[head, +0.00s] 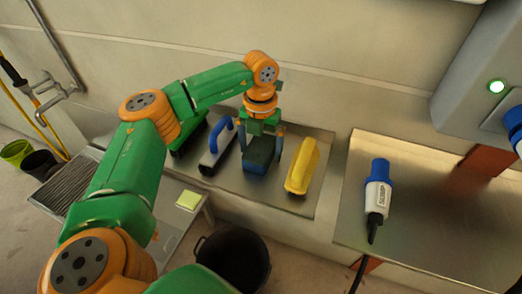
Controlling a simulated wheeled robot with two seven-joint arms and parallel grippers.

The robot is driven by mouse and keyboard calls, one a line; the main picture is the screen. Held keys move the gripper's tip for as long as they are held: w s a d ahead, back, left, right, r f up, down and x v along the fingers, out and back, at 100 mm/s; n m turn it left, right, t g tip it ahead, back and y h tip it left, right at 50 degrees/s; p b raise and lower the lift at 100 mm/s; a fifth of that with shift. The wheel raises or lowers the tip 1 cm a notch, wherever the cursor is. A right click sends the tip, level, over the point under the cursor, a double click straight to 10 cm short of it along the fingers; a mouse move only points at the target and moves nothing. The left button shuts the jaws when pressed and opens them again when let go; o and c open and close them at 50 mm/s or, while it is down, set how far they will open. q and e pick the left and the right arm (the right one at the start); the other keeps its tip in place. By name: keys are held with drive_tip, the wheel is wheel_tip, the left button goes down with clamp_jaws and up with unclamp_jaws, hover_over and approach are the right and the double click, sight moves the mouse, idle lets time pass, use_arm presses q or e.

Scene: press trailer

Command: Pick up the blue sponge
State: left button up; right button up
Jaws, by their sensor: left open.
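The blue sponge (257,160) is a dark blue block on the metal shelf (318,192) against the wall, in the middle of the head view. My left gripper (262,145) points down right over it, with its fingers apart near the block's sides. The gripper is open. Its body hides the back of the block, and I cannot tell whether the fingers touch it. My right gripper is not in view.
A yellow-handled tool (303,165) stands close on the right; a blue-handled tool (218,143) and a green one (188,139) stand on the left. A black bucket (233,258) is below. A blue-and-white plug (377,194) lies on the right-hand metal table.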

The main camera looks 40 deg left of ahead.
use_arm(q)
drive_tip(key=shift+s+r, duration=0.1)
drive_tip(key=shift+s, duration=0.05)
drive_tip(key=c, duration=1.2)
